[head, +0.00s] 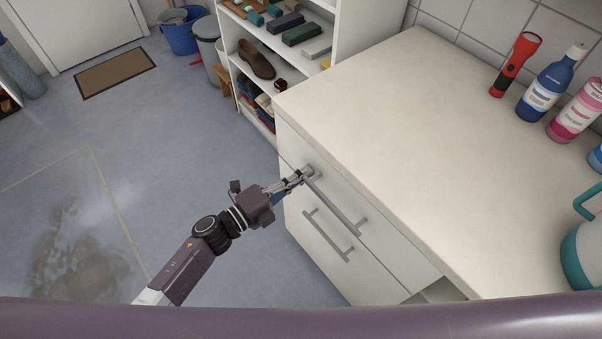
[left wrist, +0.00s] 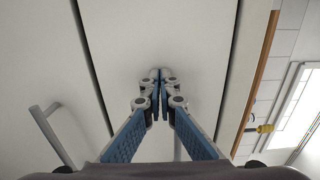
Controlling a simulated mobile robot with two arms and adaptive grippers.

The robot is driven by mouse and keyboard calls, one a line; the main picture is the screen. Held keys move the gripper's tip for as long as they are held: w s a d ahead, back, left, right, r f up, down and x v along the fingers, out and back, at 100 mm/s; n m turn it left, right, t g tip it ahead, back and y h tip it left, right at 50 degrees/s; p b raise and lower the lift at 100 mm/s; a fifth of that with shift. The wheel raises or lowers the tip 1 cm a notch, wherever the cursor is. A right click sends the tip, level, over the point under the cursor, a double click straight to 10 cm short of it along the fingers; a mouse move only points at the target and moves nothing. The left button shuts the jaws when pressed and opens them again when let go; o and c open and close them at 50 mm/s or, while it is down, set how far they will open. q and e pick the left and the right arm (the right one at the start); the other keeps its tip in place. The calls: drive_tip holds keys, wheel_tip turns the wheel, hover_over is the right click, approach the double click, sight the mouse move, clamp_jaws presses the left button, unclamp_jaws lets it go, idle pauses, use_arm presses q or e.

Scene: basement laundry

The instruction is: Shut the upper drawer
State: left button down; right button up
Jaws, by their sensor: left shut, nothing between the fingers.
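The upper drawer (head: 385,240) is the pale front just under the countertop, with a grey bar handle (head: 340,210). No clear gap shows between its front and the cabinet from above. My left gripper (head: 308,173) is shut and empty at the far end of this handle. In the left wrist view the closed fingertips (left wrist: 160,76) point at the pale upper drawer front (left wrist: 195,35), at or very near its surface; contact is not certain. The fingers hide most of the upper handle there. My right gripper is not in view.
The lower drawer (head: 365,281) has its own bar handle (head: 327,236). The countertop (head: 400,130) is above, with a red flashlight (head: 515,65) and bottles (head: 548,85) at its back. A shelf unit (head: 345,30) stands beyond. Open floor (head: 180,130) lies left.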

use_arm(q)
drive_tip(key=v, duration=1.2)
drive_tip(key=w+a+f+n+t+y, duration=0.1)
drive_tip(key=a+f+n+y, duration=0.3)
drive_tip(key=f, duration=0.3)
drive_tip(key=w+a+f+n+t+y, duration=0.1)
drive_tip(key=a+f+n+y, duration=0.25)
drive_tip(key=f+n, duration=0.35)
drive_tip(key=s+a+f+n+g+y, duration=0.2)
drive_tip(key=s+a+f+n, duration=0.15)
drive_tip(key=f, duration=0.45)
drive_tip(key=s+a+f+n+g+y, duration=0.1)
drive_tip(key=s+a+f+n+y, duration=0.15)
drive_tip(key=s+a+f, duration=0.4)
drive_tip(key=s+d+f+n+g, duration=0.1)
drive_tip(key=s+f+n+g, duration=0.2)
drive_tip(key=s, duration=0.6)
drive_tip(key=s+f+n+g+y+p, duration=0.1)
drive_tip(key=s+f+n+g, duration=0.2)
drive_tip(key=s+f, duration=0.4)
drive_tip(key=s+d+f+n+g+y, duration=0.1)
drive_tip(key=s+f+n+g, duration=0.2)
drive_tip(key=s+f, duration=0.3)
drive_tip(key=s, duration=0.5)
drive_tip(key=shift+s+d, duration=0.35)
drive_tip(key=shift+s, duration=0.05)
